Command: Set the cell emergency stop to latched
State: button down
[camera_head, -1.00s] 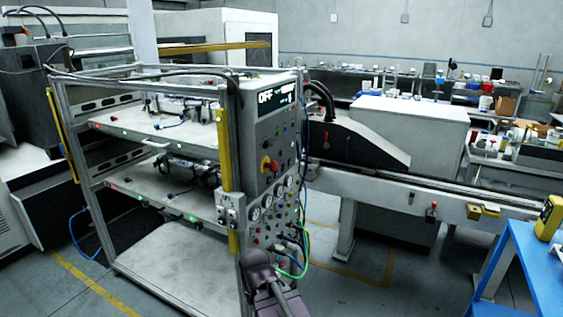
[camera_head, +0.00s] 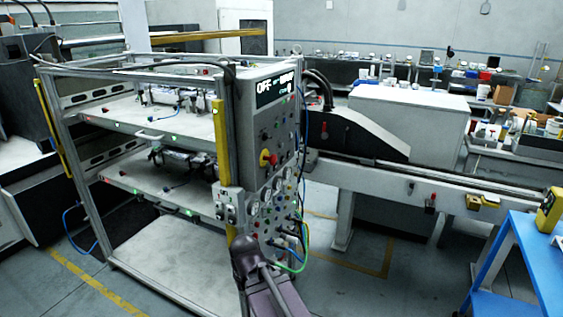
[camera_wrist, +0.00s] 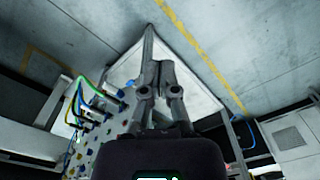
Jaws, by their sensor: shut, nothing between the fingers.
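A red emergency stop button with yellow (camera_head: 268,158) sits on the front of the grey control panel (camera_head: 248,130), mid-height, in the head view. Whether it is pressed in cannot be told at this size. My gripper (camera_wrist: 158,72) is shut and empty in the wrist view, with its two fingers together. The wrist view also shows the panel face with its knobs and cables, tilted, at the left. In the head view my arm stands low in front of the panel, below the button and apart from it; the fingertips cannot be made out there.
The panel's display (camera_head: 275,88) reads OFF. Green and blue cables (camera_head: 302,245) hang from the panel's lower right. A shelved metal rack (camera_head: 150,205) adjoins it on the left. A conveyor (camera_head: 400,178) runs right, and a blue table (camera_head: 535,255) stands at the far right.

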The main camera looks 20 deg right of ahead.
jog(key=w+d+r+m+t+y+p, duration=0.2)
jog(key=w+d+r+y+p, duration=0.15)
jog(key=w+r, duration=0.2)
jog(key=m+t+y+p, duration=0.7)
jog(key=m+t, duration=0.2)
jog(key=t, duration=0.3)
send_near(275, 160)
jog(key=v, duration=0.6)
jog(key=shift+s+d+r+h, duration=0.15)
jog(key=shift+r+h, duration=0.1)
jog(key=shift+r, duration=0.15)
jog(key=shift+a, duration=0.2)
jog(key=b+x, duration=0.1)
jog(key=x, duration=1.2)
jog(key=shift+f, duration=0.2)
jog(key=shift+w+a, duration=0.25)
jog(key=shift+w, duration=0.15)
